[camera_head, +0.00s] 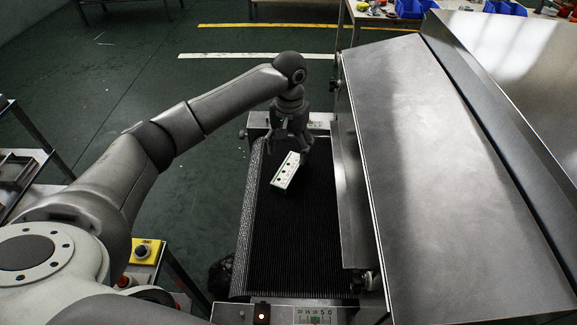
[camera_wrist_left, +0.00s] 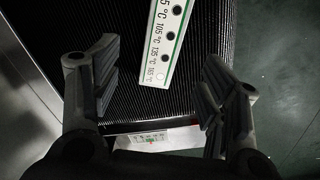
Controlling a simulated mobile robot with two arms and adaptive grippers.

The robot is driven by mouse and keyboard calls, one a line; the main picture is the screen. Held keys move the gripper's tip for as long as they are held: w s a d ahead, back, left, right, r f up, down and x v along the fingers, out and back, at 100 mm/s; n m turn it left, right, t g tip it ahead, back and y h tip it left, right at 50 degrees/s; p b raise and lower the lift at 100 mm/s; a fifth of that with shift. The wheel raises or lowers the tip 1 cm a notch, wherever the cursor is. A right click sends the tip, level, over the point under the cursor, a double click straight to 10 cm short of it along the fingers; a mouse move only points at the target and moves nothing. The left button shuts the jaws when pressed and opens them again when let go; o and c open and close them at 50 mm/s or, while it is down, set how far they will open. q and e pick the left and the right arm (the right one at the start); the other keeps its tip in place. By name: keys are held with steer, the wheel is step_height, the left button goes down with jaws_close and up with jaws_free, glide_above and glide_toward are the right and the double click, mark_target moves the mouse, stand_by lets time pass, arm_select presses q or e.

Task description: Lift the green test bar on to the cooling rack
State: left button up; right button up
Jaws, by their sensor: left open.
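The green test bar (camera_head: 285,171) lies flat on the black conveyor belt, with a white top, dark round spots and a green edge. In the left wrist view the bar (camera_wrist_left: 171,42) shows temperature markings between the finger lines, its far end cut off by the frame. My left gripper (camera_head: 291,138) is just above the bar's far end in the head view, pointing down. Its fingers (camera_wrist_left: 159,78) are apart with nothing between them, and I see no contact. A metal rack (camera_head: 22,168) stands at the left edge; I cannot tell if it is the cooling rack. My right gripper is not in view.
The dryer's steel hood (camera_head: 430,160) rises close to the right of the belt (camera_head: 300,240). A control panel (camera_head: 315,315) with a lit red lamp is at the belt's near end. A yellow button box (camera_head: 145,250) stands left of it.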

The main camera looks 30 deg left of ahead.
mark_target(288, 168)
arm_select(q)
step_height(288, 168, down, 2)
steer(key=shift+f, duration=0.15)
step_height(288, 168, down, 5)
steer(key=shift+a+r+p, duration=0.1)
steer(key=shift+a+p, duration=0.05)
steer(key=shift+p, duration=0.15)
steer(key=shift+f, duration=0.45)
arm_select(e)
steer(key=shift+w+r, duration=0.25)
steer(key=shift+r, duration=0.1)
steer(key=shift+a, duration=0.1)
arm_select(q)
steer(key=shift+c, duration=1.4)
steer(key=c, duration=0.9)
steer(key=shift+c, duration=0.4)
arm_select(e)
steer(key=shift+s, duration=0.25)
arm_select(q)
steer(key=shift+r, duration=0.1)
